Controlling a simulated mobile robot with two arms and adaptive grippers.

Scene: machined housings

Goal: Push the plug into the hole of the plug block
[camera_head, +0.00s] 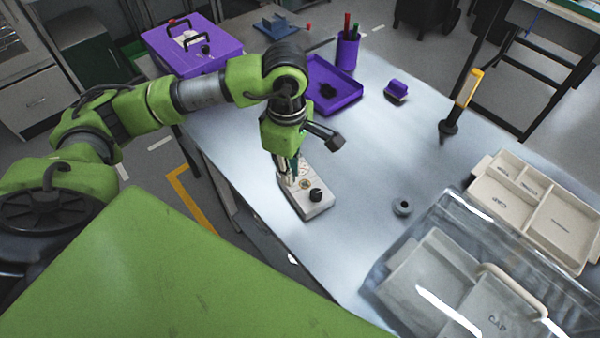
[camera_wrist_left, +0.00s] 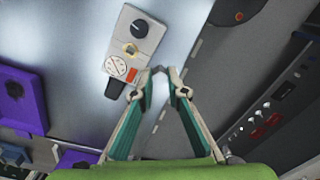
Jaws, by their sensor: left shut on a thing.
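The plug block (camera_head: 312,207) is a pale box near the table's left edge, with a black round knob (camera_head: 316,194). In the left wrist view, the plug block (camera_wrist_left: 151,42) shows the knob, a round brass-coloured hole (camera_wrist_left: 130,50), a dial (camera_wrist_left: 116,67) and a red mark. My left gripper (camera_head: 290,181) points down over the block's far end in the head view. In the wrist view, its fingertips (camera_wrist_left: 166,71) nearly meet, beside the block and apart from the hole. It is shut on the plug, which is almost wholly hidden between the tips. My right gripper is not in view.
A small grey ring-like part (camera_head: 403,206) lies on the table. A clear-lidded case (camera_head: 470,270) and a beige divided tray (camera_head: 545,205) stand at the right. A purple tray (camera_head: 345,103), a pen cup (camera_head: 347,52) and a yellow-topped post (camera_head: 467,88) stand farther back.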

